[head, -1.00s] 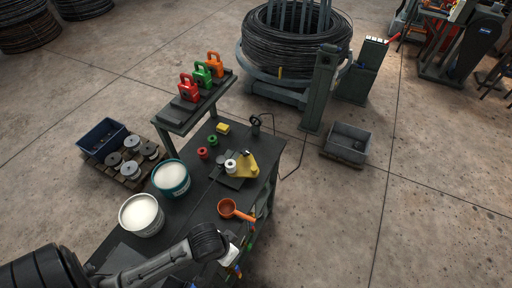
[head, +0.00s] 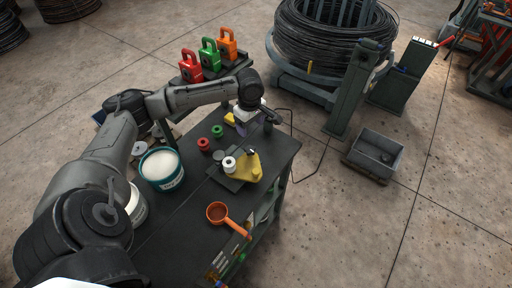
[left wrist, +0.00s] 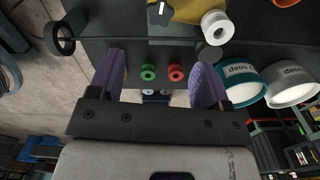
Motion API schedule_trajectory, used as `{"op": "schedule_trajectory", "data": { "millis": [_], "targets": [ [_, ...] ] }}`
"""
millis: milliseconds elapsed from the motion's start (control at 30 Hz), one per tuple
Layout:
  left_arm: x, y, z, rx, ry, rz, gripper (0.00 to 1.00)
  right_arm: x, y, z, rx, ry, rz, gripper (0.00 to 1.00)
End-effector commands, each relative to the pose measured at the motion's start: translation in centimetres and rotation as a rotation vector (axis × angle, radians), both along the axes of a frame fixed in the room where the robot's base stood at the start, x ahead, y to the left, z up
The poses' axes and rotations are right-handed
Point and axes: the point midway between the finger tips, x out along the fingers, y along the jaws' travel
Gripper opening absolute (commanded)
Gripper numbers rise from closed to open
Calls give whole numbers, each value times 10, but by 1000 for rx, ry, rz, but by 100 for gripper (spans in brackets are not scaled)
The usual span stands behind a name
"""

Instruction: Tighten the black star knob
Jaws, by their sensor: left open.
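The black star knob (left wrist: 160,13) shows at the top edge of the left wrist view, on a yellow bracket (left wrist: 187,10). In the head view the yellow bracket (head: 246,172) sits on a dark plate on the bench; the knob is too small to make out clearly there. My left gripper (head: 250,118) is over the far end of the bench, beyond the bracket. Its purple fingers (left wrist: 160,75) are wide apart with nothing between them, and the knob is beyond the fingertips. My right gripper is not in view.
A white roller (head: 229,163) stands by the bracket, with red (head: 203,144) and green (head: 217,131) rollers nearby. A teal tub (head: 161,168) and an orange ladle (head: 218,213) are on the bench. Red, green and orange padlock-shaped blocks (head: 208,54) stand on the far shelf.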

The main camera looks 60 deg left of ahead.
Motion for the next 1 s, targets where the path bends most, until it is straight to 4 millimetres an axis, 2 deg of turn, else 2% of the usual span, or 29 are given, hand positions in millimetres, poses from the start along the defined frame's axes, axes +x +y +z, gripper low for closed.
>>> {"op": "schedule_trajectory", "data": {
  "millis": [167,600,800,1000],
  "targets": [
    [-1,1,-22,-1,5,9,71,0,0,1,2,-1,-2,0],
    [0,0,-101,-1,2,5,71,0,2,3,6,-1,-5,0],
    [0,0,-123,0,2,5,71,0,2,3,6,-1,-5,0],
    [0,0,-133,0,0,4,71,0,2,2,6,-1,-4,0]
  ]
}}
